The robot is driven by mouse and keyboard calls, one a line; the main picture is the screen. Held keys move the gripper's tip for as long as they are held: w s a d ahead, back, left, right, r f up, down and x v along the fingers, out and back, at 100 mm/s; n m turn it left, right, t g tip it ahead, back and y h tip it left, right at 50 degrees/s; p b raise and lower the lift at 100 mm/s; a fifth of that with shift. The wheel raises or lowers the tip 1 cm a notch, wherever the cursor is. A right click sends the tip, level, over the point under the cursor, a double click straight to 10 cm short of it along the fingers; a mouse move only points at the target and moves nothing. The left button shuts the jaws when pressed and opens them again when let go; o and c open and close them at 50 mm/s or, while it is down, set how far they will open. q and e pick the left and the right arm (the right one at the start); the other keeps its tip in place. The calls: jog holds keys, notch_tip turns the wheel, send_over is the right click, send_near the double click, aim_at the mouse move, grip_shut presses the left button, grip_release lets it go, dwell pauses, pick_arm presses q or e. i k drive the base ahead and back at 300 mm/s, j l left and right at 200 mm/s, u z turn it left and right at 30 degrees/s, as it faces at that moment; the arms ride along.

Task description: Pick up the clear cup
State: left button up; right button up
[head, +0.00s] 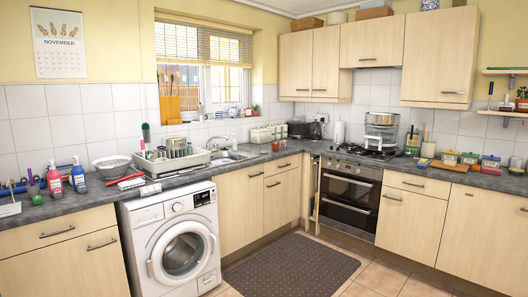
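I cannot make out a clear cup for certain in the head view; at this distance small see-through items are too small to tell apart. A dish rack (172,164) with several pieces of crockery stands on the counter left of the sink. The metal sink (228,156) is set in the counter under the window, and its inside is mostly hidden. Neither of my grippers shows in this view.
A washing machine (175,245) stands under the left counter (85,199). A white bowl (111,162) and coloured bottles (78,176) crowd that counter. The oven (348,200) is at the back right. A dark mat (290,268) lies on the open floor.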

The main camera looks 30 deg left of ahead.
aim_at(263, 147)
jog(key=i+j+u, duration=1)
jog(key=i, duration=0.4)
jog(key=i+u, duration=0.35)
jog(key=i, duration=0.4)
jog(key=i+z, duration=0.1)
jog(key=i, duration=0.45)
jog(key=i+j+z, duration=0.1)
jog(key=i, duration=0.4)
jog(key=i+j+z, duration=0.1)
jog(key=i, duration=0.4)
jog(key=i+j+z, duration=0.15)
jog(key=i, duration=0.4)
jog(key=l+u, duration=0.1)
jog(key=l, duration=0.5)
